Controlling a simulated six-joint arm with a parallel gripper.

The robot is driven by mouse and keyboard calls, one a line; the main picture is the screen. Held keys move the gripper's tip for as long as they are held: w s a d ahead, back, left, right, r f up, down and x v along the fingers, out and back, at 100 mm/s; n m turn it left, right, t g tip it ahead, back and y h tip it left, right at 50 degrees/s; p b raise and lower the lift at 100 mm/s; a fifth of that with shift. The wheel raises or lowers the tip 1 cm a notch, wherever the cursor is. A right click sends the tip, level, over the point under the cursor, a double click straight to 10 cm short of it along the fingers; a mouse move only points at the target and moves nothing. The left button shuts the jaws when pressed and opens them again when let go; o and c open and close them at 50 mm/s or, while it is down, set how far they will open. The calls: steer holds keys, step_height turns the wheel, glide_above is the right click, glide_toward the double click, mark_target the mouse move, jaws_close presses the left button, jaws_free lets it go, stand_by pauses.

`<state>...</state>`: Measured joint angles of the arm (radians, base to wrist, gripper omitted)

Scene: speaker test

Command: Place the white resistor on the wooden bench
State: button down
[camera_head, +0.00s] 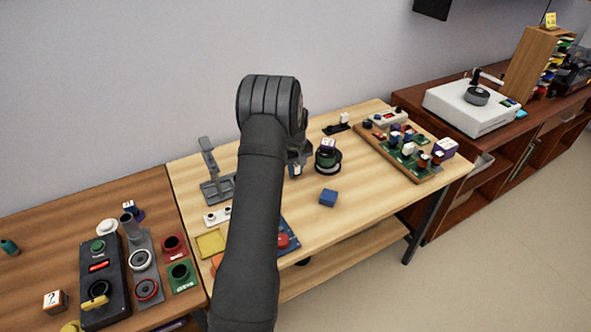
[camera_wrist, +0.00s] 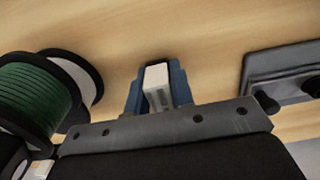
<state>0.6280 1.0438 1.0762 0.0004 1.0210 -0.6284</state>
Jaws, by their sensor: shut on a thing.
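My gripper (camera_head: 295,170) is low over the light wooden bench (camera_head: 350,205), partly hidden behind my own arm in the head view. In the wrist view its blue fingers (camera_wrist: 158,88) are shut on a white block-like piece (camera_wrist: 157,76), which looks like the white resistor. The piece points toward the bare wood of the bench (camera_wrist: 190,30). I cannot tell whether it touches the wood. In the head view the piece is too small to make out clearly.
A green wire spool (camera_wrist: 40,98) stands close left of the gripper in the wrist view; a grey fixture (camera_wrist: 285,62) is at right. In the head view, a blue cube (camera_head: 328,198), grey stand (camera_head: 215,188) and circuit board tray (camera_head: 375,152) occupy the bench. Bare wood shows between them.

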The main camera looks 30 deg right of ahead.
mark_target(296, 164)
steer(key=shift+f, duration=0.15)
steer(key=c, duration=1.3)
jaws_free()
steer(key=shift+o, duration=0.2)
step_height(296, 164, up, 12)
steer(key=shift+r, duration=0.15)
step_height(296, 164, down, 12)
steer(key=shift+r, duration=1.75)
